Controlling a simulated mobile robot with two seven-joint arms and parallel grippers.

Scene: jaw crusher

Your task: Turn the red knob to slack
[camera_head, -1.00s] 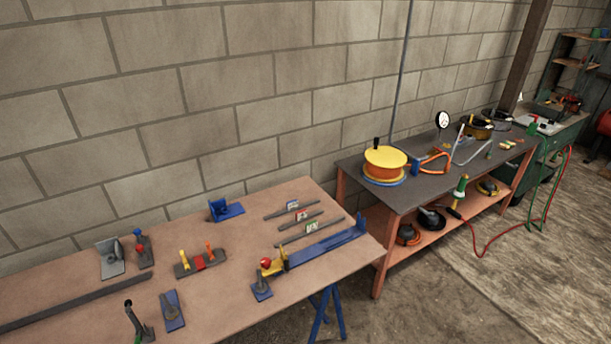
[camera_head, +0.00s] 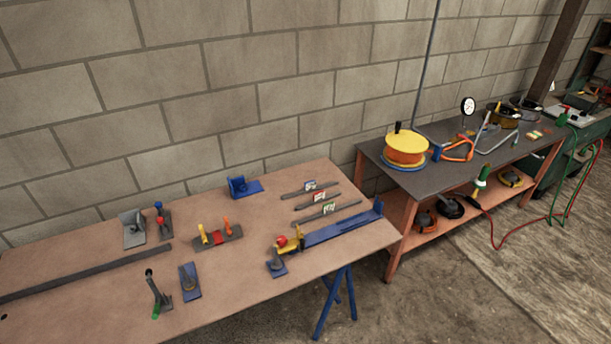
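A round red knob (camera_head: 281,241) sits on a small yellow fixture (camera_head: 292,246) at the near end of a long blue rail on the wooden bench. A second small red ball (camera_head: 160,220) is on a dark upright fitting at the bench's left, just below a blue ball (camera_head: 158,205). Which of the two is the task's knob, and its setting, I cannot tell at this size. Neither of my grippers is in view.
The wooden bench (camera_head: 80,252) also holds a red, yellow and orange lever block (camera_head: 218,236), flat bars with small tags (camera_head: 320,197) and a black-handled lever (camera_head: 157,292). A dark table (camera_head: 375,150) with a yellow-orange reel (camera_head: 406,148) stands to the right.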

